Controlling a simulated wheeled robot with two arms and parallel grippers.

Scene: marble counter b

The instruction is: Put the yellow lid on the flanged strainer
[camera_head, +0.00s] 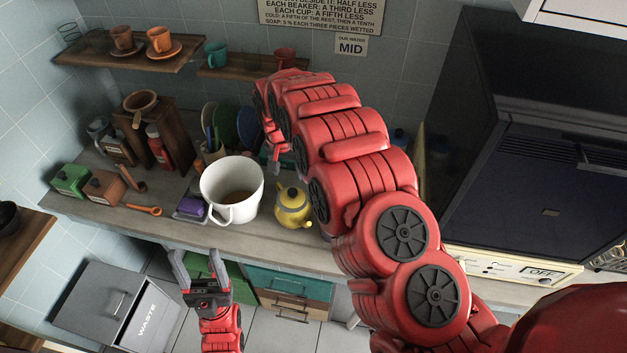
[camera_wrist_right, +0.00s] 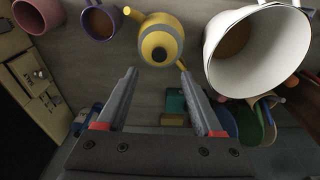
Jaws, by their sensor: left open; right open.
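A yellow teapot (camera_head: 293,213) stands on the counter beside a large white mug. In the right wrist view, the teapot (camera_wrist_right: 148,22) has a grey ring with a yellow disc and dark knob inside it. The disc looks like the yellow lid (camera_wrist_right: 157,41), and the grey ring may be the strainer's flange (camera_wrist_right: 160,31); I cannot tell for certain. My right gripper (camera_wrist_right: 157,72) is open and empty, its fingertips close to the teapot but apart from it. In the head view it is largely hidden by my arm. My left gripper (camera_head: 197,254) is open and empty before the counter front.
The white mug (camera_head: 221,198) holds brown liquid. Purple (camera_wrist_right: 98,22) and pink (camera_wrist_right: 38,14) mugs stand on the teapot's other side. A purple sponge (camera_head: 192,208), orange spoon (camera_head: 145,210) and green box (camera_head: 70,180) lie further left. Shelves (camera_head: 130,55) hang above.

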